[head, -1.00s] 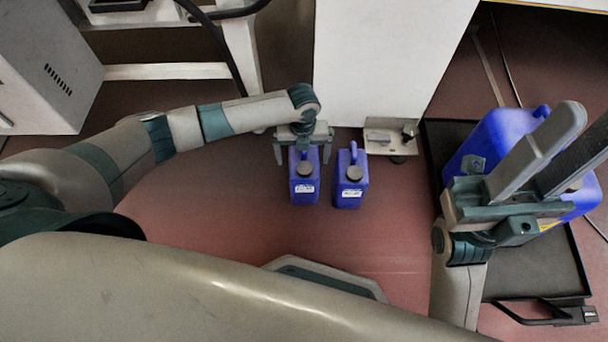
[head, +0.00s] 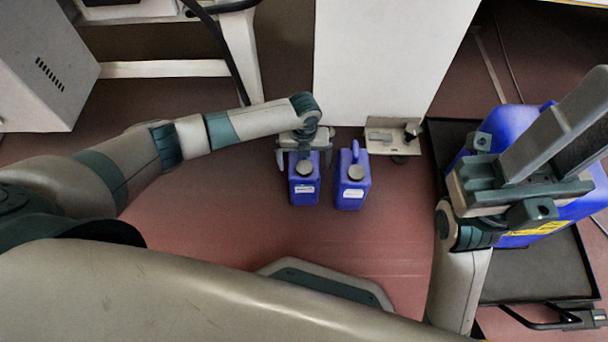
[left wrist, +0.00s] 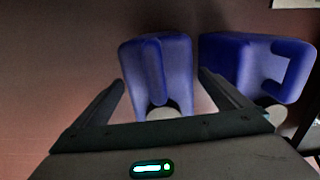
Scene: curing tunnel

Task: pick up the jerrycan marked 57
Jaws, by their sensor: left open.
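Two small blue jerrycans stand side by side on the floor in the head view, the left jerrycan (head: 304,188) and the right jerrycan (head: 351,186). In the left wrist view the left jerrycan (left wrist: 176,70) is between the open fingers, and the right jerrycan (left wrist: 232,68) is beside the right finger. My right gripper (head: 590,115) is open and empty.
A larger blue container (head: 510,130) with a yellow label is on a black tray cart (head: 535,275) at right, partly behind my right gripper. A white panel (head: 385,60) rises behind the jerrycans, with a small bracket (head: 388,134) at its foot. Floor in front is clear.

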